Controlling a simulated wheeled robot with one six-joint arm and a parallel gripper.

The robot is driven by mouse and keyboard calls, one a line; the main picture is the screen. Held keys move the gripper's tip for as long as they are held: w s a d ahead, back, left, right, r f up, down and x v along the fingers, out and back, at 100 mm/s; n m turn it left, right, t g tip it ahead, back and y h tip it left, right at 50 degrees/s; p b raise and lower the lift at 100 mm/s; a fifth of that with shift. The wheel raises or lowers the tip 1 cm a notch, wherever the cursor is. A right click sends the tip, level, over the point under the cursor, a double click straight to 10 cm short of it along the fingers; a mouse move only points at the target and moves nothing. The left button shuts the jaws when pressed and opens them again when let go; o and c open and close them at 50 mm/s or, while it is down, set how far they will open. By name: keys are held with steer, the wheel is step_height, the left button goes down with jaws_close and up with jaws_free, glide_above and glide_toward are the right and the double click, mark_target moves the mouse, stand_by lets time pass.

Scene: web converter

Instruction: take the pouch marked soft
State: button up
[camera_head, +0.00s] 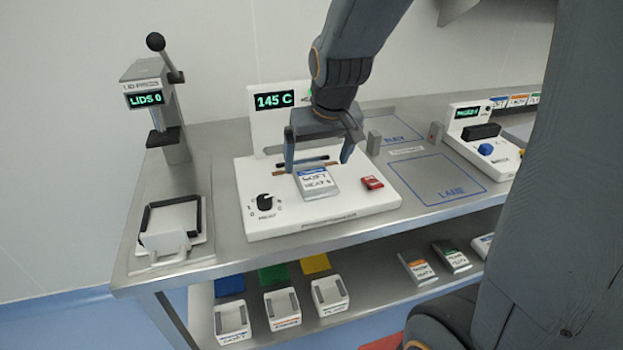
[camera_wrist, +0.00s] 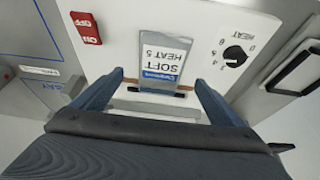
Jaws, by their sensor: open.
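The pouch marked SOFT HEAT 5 (camera_head: 317,183) lies on the white heat sealer (camera_head: 330,222), with its top edge by the dark sealing bar. It also shows in the wrist view (camera_wrist: 167,60), upside down, with a blue band and grey body. My gripper (camera_head: 318,163) is open above the sealer. In the wrist view my gripper (camera_wrist: 160,85) has one blue-grey finger on each side of the pouch's near end. Both fingers look apart from it. I cannot tell the exact height of the fingertips over the pouch.
The sealer has a HEAT knob (camera_head: 265,201), a red switch (camera_head: 372,182) and a 145 C display (camera_head: 274,101). A lid press (camera_head: 155,105) stands left. The LANE outline (camera_head: 440,180) on the bench is empty. White trays (camera_head: 281,308) and other pouches (camera_head: 417,268) lie on the lower shelf.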

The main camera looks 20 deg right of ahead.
mark_target(312, 173)
steer(key=shift+w+p+x, duration=0.1)
steer(key=shift+p+x, duration=0.2)
steer(key=shift+x, duration=1.15)
steer(key=shift+w+p+x, duration=0.15)
steer(key=shift+p+x, duration=0.15)
steer(key=shift+x, duration=1.1)
steer(key=shift+r, duration=0.1)
steer(key=c, duration=1.2)
steer(key=shift+c, duration=0.2)
steer(key=shift+r+p, duration=0.35)
